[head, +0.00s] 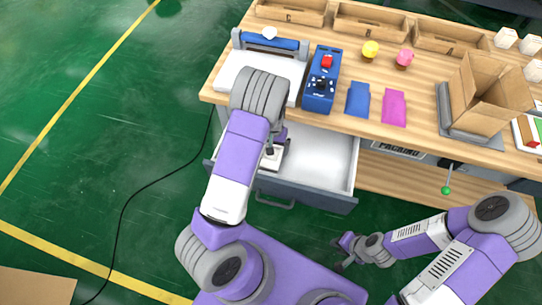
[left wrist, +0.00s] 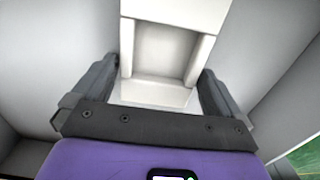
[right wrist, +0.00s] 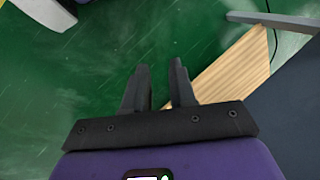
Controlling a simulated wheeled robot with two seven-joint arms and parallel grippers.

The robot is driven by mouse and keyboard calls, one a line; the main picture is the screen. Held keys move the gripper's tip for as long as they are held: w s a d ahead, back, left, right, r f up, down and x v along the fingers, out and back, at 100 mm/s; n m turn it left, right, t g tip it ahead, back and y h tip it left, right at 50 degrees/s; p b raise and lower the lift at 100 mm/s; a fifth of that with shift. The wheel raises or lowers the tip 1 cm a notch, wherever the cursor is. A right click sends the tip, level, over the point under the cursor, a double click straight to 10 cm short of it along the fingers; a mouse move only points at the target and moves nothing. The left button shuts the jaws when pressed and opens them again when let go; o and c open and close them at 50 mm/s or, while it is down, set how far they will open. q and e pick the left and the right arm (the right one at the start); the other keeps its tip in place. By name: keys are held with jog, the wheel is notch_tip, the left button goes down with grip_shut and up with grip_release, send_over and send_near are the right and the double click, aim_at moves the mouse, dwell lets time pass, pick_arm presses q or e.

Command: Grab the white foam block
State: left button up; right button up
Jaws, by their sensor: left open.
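The white foam block (left wrist: 178,10) has a square recess and lies in the open drawer (head: 330,152). In the left wrist view my left gripper (left wrist: 160,72) is open, with one finger on each side of the block's near part. Whether the fingers touch it cannot be told. In the head view my left arm reaches down into the drawer, and my left gripper (head: 270,150) and the block are partly hidden. My right gripper (head: 340,255) is low in front of the bench, open and empty; it also shows in the right wrist view (right wrist: 160,72).
The drawer's front panel (head: 315,198) and side walls enclose the left gripper. Above, the wooden bench (head: 425,75) carries a blue control box (head: 320,95), blue and pink pouches, and an open cardboard box (head: 485,95). A green-knobbed lever (head: 446,190) hangs at right.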

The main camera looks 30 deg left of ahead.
pick_arm(q)
jog(key=shift+f, duration=0.3)
jog(key=shift+r, duration=0.1)
jog(key=c, duration=0.8)
